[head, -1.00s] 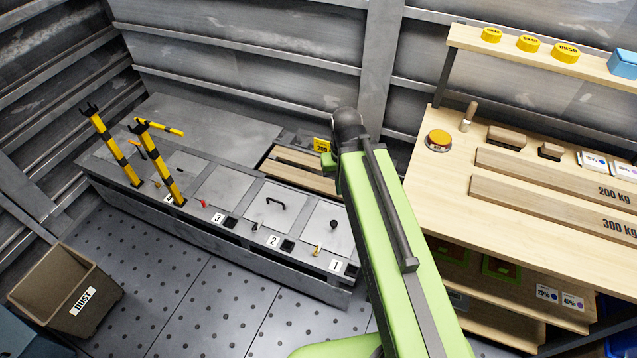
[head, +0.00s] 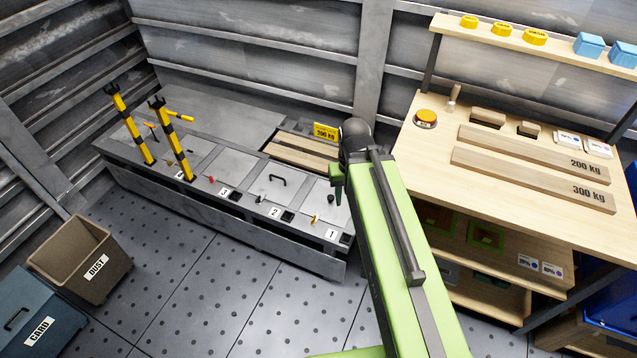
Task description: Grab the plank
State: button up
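Two long wooden planks lie on the workbench at right: one marked 200 kg (head: 535,153) and, nearer, one marked 300 kg (head: 530,180). Two more wooden planks (head: 300,150) lie side by side in a recess of the grey metal platform, beside a yellow 200 kg sign (head: 325,131). My green arm reaches up from the bottom, and its dark elbow hides the right end of the recess. My gripper (head: 337,182) hangs small and dark green beyond the arm, above the platform's right end. Its fingers are too small to read, and no plank shows in it.
The platform has numbered hatches, levers and two upright yellow-black posts (head: 172,140). A dust bin (head: 75,258) and card bin (head: 30,310) stand at left. The perforated floor (head: 210,290) is clear in front.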

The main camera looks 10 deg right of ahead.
aim_at(309, 162)
jog(key=k, duration=0.55)
jog(key=u, duration=0.8)
jog(key=i, duration=1.85)
jog(key=u, duration=0.55)
